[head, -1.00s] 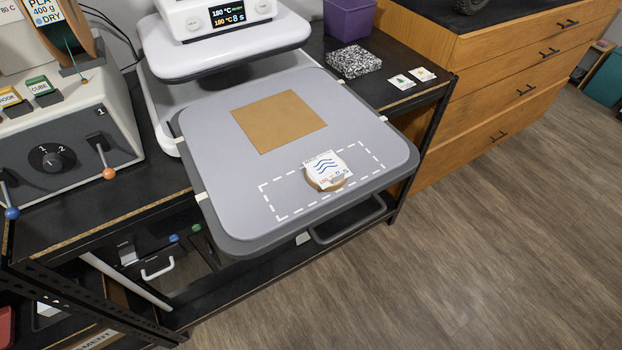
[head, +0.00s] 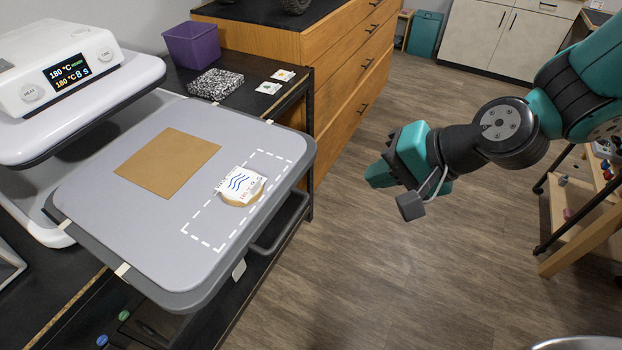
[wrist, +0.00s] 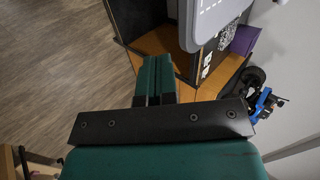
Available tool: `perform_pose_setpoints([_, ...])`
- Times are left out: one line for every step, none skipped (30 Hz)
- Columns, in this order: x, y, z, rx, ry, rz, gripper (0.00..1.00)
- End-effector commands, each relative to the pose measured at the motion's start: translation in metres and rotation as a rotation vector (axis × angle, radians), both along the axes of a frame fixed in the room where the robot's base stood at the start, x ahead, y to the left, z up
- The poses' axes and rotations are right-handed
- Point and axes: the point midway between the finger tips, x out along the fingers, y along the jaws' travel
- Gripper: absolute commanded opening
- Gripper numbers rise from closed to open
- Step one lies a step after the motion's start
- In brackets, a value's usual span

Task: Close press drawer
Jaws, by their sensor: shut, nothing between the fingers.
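The heat press (head: 70,75) stands at the left of the head view, its display reading 180 °C. Its grey drawer (head: 120,225) is pulled out over the front of the black bench. On the drawer lie a brown square sheet (head: 168,162) and a round wooden piece with a white wave-printed patch (head: 241,184), inside a dashed outline. A grey handle bar (head: 285,228) runs along the drawer's front edge. My gripper (head: 378,174) is in the air over the floor, right of the drawer and apart from it. In the wrist view its green fingers (wrist: 155,80) are together and empty.
A purple bin (head: 193,45), a speckled block (head: 215,84) and small cards (head: 275,81) sit on the bench behind the drawer. A wooden drawer cabinet (head: 340,75) stands beyond. Open floor (head: 400,270) lies in front. A wooden shelf stand (head: 590,190) is at the right.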

Motion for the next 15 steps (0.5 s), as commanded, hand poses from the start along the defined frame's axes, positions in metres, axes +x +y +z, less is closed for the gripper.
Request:
perform_pose_setpoints([0.003,0.001,-0.007,0.015,0.015,-0.032,0.00])
perform_pose_setpoints([0.005,0.002,-0.009,0.023,0.018,-0.047,0.00])
perform_pose_setpoints([0.007,0.003,-0.012,0.029,0.023,-0.060,0.00])
perform_pose_setpoints([0.008,0.004,-0.014,0.031,0.024,-0.065,0.00])
perform_pose_setpoints([0.009,0.006,-0.015,0.033,0.025,-0.067,0.00])
perform_pose_setpoints([0.011,0.009,-0.018,0.034,0.025,-0.069,0.00])
perform_pose_setpoints([0.012,0.012,-0.020,0.034,0.025,-0.067,0.00])
perform_pose_setpoints([0.013,0.016,-0.023,0.033,0.026,-0.066,0.00])
perform_pose_setpoints([0.014,0.020,-0.028,0.033,0.026,-0.065,0.00])
perform_pose_setpoints([0.016,0.024,-0.032,0.032,0.027,-0.065,0.00])
perform_pose_setpoints([0.018,0.028,-0.036,0.033,0.025,-0.065,0.00])
perform_pose_setpoints([0.020,0.034,-0.042,0.031,0.026,-0.063,0.00])
perform_pose_setpoints([0.021,0.039,-0.046,0.031,0.025,-0.063,0.00])
perform_pose_setpoints([0.023,0.043,-0.050,0.031,0.026,-0.063,0.00])
perform_pose_setpoints([0.026,0.049,-0.056,0.032,0.025,-0.063,0.00])
